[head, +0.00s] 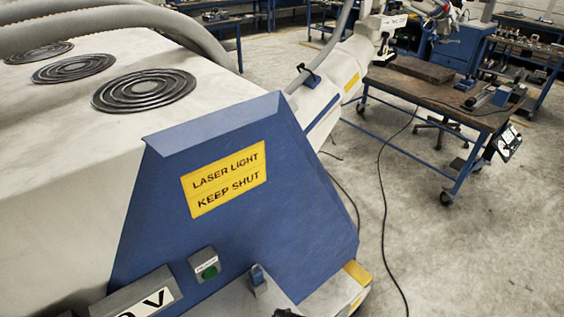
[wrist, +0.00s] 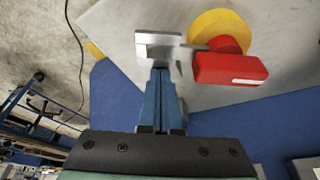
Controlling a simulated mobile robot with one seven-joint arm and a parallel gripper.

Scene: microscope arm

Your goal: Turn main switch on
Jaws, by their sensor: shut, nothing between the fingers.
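The main switch shows in the wrist view as a red handle (wrist: 230,68) on a round yellow plate (wrist: 215,24), set on a pale grey panel. The handle lies roughly level in the picture, with a white mark near its lower right edge. My gripper (wrist: 160,47) is shut and empty, its metal fingertips just left of the red handle. A blurred grey fingertip edge reaches close to the handle; I cannot tell whether they touch. The switch does not show in the head view, and I cannot make out my gripper there with certainty.
The big grey and blue machine (head: 235,235) fills the left of the head view, with a yellow laser warning label (head: 225,178). A box with a green button (head: 206,266) is on its lower front. A workbench (head: 440,95) stands behind right; cables cross the open floor.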

